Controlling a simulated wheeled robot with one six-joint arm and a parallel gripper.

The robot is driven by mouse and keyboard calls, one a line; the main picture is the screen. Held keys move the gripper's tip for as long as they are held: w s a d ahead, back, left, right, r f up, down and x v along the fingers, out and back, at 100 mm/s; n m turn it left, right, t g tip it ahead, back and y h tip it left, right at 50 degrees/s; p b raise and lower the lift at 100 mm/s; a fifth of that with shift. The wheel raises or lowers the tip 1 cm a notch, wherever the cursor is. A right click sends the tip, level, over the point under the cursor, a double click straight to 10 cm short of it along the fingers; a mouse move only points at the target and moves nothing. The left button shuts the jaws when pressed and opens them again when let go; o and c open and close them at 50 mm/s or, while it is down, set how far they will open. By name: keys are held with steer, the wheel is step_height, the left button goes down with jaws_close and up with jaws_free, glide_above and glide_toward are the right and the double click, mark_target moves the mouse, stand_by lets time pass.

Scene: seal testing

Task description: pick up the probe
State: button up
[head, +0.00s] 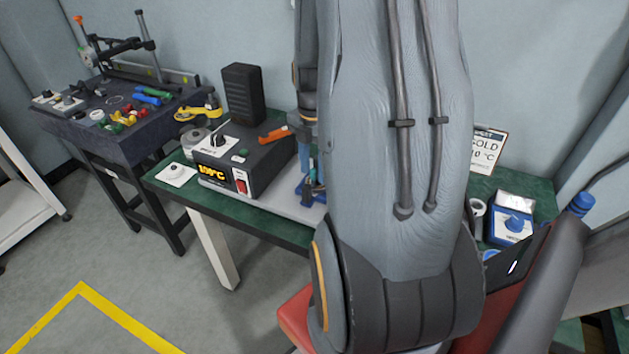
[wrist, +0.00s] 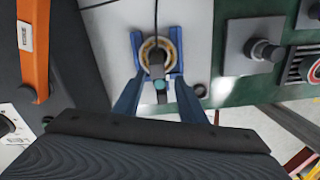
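The probe (wrist: 156,64) is a dark piece with a teal end and a thin black cable, seen from above in the wrist view. It sits at a cream and tan ring (wrist: 146,50) in a blue stand (wrist: 137,45). The blue stand (head: 311,196) also shows low on the bench in the head view, partly hidden by my arm. My gripper (wrist: 160,95) is open, with its blue fingers apart on either side of the probe's teal end. I see no clear contact. In the head view my arm hides most of the gripper.
A black heater box (head: 238,160) with an orange-handled tool (head: 275,134) on top stands left of the stand. The green bench (head: 262,222) also bears a blue box (head: 509,226) and a COLD sign (head: 487,150) at right. A dark table (head: 140,140) with clamps stands at left.

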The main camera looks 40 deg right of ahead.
mark_target(313, 170)
steer(key=shift+f, duration=0.85)
jaws_close()
steer(key=shift+r+b, duration=0.8)
steer(key=shift+r, duration=4.25)
